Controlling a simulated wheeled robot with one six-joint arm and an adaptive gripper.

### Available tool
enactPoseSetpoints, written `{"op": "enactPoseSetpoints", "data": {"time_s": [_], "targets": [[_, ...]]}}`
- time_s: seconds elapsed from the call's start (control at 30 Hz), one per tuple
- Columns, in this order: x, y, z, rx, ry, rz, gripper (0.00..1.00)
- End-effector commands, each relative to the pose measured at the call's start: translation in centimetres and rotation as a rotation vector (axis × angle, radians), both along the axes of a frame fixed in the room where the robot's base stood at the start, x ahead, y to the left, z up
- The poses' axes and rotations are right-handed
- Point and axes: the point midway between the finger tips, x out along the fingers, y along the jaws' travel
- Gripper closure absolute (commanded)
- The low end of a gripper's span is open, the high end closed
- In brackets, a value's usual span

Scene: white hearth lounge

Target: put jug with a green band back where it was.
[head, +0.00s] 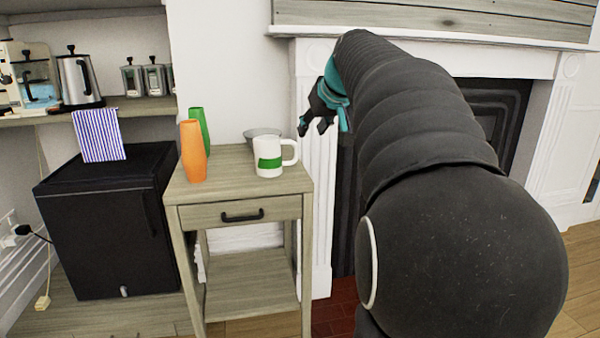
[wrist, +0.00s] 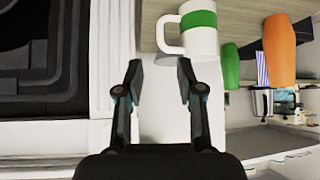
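The white jug with a green band (head: 269,158) stands upright on the small wooden side table (head: 240,215), near its right edge, with its handle to the right. It also shows in the wrist view (wrist: 199,30), upper middle, its handle on the left. My gripper (head: 310,125) is to the right of the jug and higher in the head view, apart from it. In the wrist view my gripper (wrist: 160,75) has its two fingers spread with nothing between them.
An orange vase (head: 193,152) and a green vase (head: 199,130) stand on the table's left side. A grey bowl (head: 262,134) is partly hidden behind the jug. A black mini fridge (head: 110,225) is left of the table; the fireplace (head: 500,110) is at right.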

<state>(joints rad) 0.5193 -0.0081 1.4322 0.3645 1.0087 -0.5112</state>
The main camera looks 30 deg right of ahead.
Motion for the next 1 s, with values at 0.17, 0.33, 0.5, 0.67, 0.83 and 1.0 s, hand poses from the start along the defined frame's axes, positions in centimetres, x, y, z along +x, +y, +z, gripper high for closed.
{"op": "enactPoseSetpoints", "data": {"time_s": [0.17,0.33,0.5,0.67,0.83,1.0], "targets": [[-0.1,0.1,0.0,0.001,0.001,0.001,0.62],[-1.9,3.3,-1.3,0.012,0.028,0.011,0.62],[-7.1,10.1,-5.4,0.033,0.098,0.03,0.62],[-13.4,15.5,-10.5,0.038,0.168,0.049,0.62],[-20.3,19.4,-16.8,0.029,0.231,0.069,0.62],[-25.4,21.2,-22.1,0.015,0.275,0.082,0.62]]}}
